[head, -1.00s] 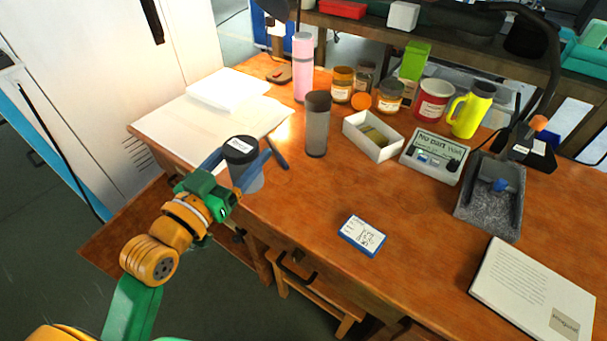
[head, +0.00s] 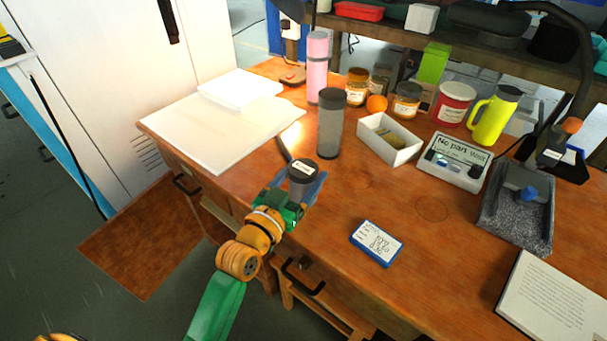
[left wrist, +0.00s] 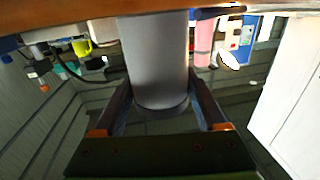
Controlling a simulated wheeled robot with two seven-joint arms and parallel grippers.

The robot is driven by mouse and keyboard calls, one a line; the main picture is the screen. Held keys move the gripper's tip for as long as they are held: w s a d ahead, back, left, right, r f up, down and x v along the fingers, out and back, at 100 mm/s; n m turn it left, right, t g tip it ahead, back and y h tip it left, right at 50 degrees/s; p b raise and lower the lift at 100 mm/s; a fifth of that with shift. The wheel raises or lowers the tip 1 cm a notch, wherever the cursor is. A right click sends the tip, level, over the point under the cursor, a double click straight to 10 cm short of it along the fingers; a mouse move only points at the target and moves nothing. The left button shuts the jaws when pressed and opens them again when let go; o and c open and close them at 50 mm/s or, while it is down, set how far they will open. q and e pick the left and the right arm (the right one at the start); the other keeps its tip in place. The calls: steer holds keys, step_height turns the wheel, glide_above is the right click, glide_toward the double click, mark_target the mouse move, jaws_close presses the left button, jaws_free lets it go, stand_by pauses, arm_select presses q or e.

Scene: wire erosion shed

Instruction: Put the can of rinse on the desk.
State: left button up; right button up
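The can of rinse is a grey cylinder with a dark lid and a white label (head: 303,170). It stands upright near the desk's front edge, and its lower part is hidden by my gripper. My left gripper (head: 305,188) is shut around its sides. In the left wrist view the can (left wrist: 157,60) fills the space between both fingers (left wrist: 160,105). I cannot tell whether the can's base touches the desk. The desk (head: 330,205) is a brown wooden top with bare wood right of the can. My right gripper is not in view.
A taller grey bottle (head: 331,125) stands just behind the can. A white tray (head: 390,150), a display box (head: 452,165) and a blue-edged card (head: 376,243) lie to the right. White papers (head: 215,130) cover the left end. Jars and a yellow jug (head: 494,115) stand at the back.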

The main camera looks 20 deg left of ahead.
arm_select(q)
steer(key=o, duration=0.3)
steer(key=shift+o, duration=0.2)
steer(key=shift+r, duration=0.1)
steer(key=s+a, duration=0.2)
steer(key=s, duration=0.9)
steer(key=shift+s+a, duration=0.15)
steer(key=shift+s, duration=0.25)
